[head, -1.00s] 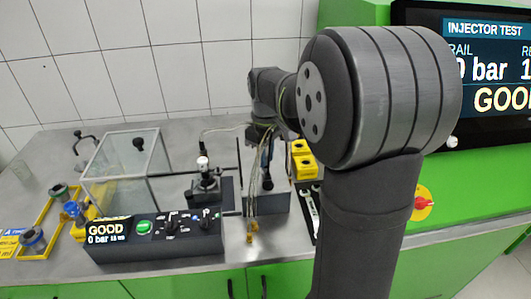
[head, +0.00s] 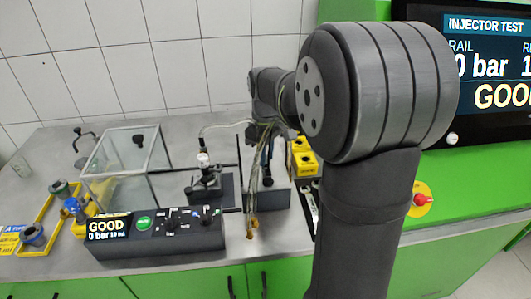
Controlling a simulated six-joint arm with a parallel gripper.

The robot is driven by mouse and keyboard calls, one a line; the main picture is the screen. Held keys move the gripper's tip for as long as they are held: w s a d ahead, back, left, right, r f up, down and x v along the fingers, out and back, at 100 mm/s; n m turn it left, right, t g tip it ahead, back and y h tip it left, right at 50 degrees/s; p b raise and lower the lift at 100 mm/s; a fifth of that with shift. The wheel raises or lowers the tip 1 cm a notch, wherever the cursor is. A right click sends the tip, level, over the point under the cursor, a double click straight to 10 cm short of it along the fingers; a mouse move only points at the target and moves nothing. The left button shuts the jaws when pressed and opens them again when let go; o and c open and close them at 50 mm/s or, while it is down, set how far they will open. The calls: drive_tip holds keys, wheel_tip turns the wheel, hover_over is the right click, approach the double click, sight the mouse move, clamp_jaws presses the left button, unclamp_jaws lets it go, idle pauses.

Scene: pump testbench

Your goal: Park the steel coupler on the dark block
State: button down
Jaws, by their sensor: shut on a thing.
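My gripper (head: 266,160) is at the far end of my arm, above the bench and pointing down, small and partly behind thin cables. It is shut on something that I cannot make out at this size. A small silver fitting (head: 203,158) with a thin hose tops the black clamp stand (head: 206,183), left of my gripper. I cannot tell if this fitting is the steel coupler or if the coupler is in my jaws. A grey block (head: 278,202) with a dark upper part stands below my gripper; I cannot tell if it is the dark block.
Thin cables with an amber plug (head: 252,226) hang before the grey block. A control box (head: 160,243) stands at the front edge. A clear case (head: 128,165) is left. Yellow blocks (head: 303,158) and wrenches (head: 315,200) lie right. Bare bench (head: 215,262) shows at the front.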

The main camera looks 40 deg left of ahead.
drive_tip(key=shift+f, duration=0.2)
idle(0.3)
drive_tip(key=c, duration=1.2)
unclamp_jaws()
drive_tip(key=shift+r, duration=0.1)
drive_tip(key=shift+r, duration=3.4)
